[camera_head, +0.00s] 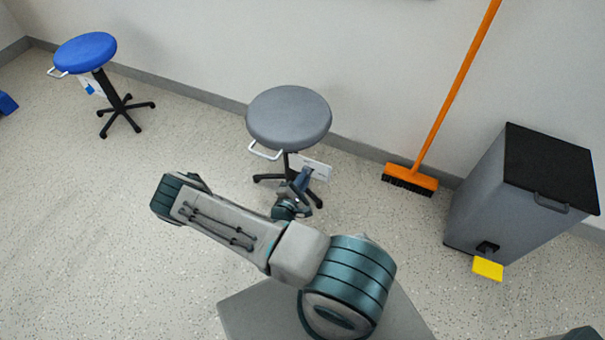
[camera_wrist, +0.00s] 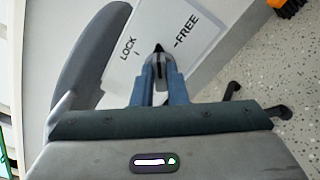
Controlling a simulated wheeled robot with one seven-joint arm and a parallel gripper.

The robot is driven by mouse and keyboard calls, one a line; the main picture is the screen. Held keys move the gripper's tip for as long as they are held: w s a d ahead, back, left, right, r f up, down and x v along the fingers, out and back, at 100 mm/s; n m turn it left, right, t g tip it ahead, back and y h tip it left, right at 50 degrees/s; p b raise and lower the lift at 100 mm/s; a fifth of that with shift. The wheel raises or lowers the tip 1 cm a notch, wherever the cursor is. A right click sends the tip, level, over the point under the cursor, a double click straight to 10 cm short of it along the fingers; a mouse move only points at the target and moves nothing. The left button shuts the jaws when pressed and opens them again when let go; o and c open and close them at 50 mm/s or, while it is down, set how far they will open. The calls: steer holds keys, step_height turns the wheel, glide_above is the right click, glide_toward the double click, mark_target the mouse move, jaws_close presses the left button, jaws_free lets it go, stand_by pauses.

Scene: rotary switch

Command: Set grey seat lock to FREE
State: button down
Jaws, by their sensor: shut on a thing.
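The grey seat (camera_head: 289,117) is a round stool top on a black star base in the middle of the head view. Its edge (camera_wrist: 88,60) shows at the left of the wrist view. A white plate (camera_wrist: 205,20) below the seat bears the words LOCK and FREE, each with a tick mark. A dark knob (camera_wrist: 158,50) sits on the plate, its tip pointing between the two marks. My gripper (camera_wrist: 159,66) is shut on the knob, a finger on each side. In the head view my gripper (camera_head: 301,181) is at the plate (camera_head: 317,170), hiding the knob.
A blue stool (camera_head: 86,51) with a similar plate stands at the far left. An orange broom (camera_head: 452,95) leans on the wall. A grey bin (camera_head: 500,205) with a yellow pedal (camera_head: 488,269) stands at the right.

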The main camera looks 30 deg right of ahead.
steer(key=shift+d+m+p, duration=0.15)
steer(key=shift+m+p, duration=2.7)
steer(key=shift+m, duration=0.85)
steer(key=shift+f, duration=0.1)
steer(key=c, duration=1.4)
jaws_free()
steer(key=shift+c, duration=0.2)
steer(key=p+v, duration=0.1)
steer(key=v, duration=1.3)
steer(key=shift+w, duration=0.1)
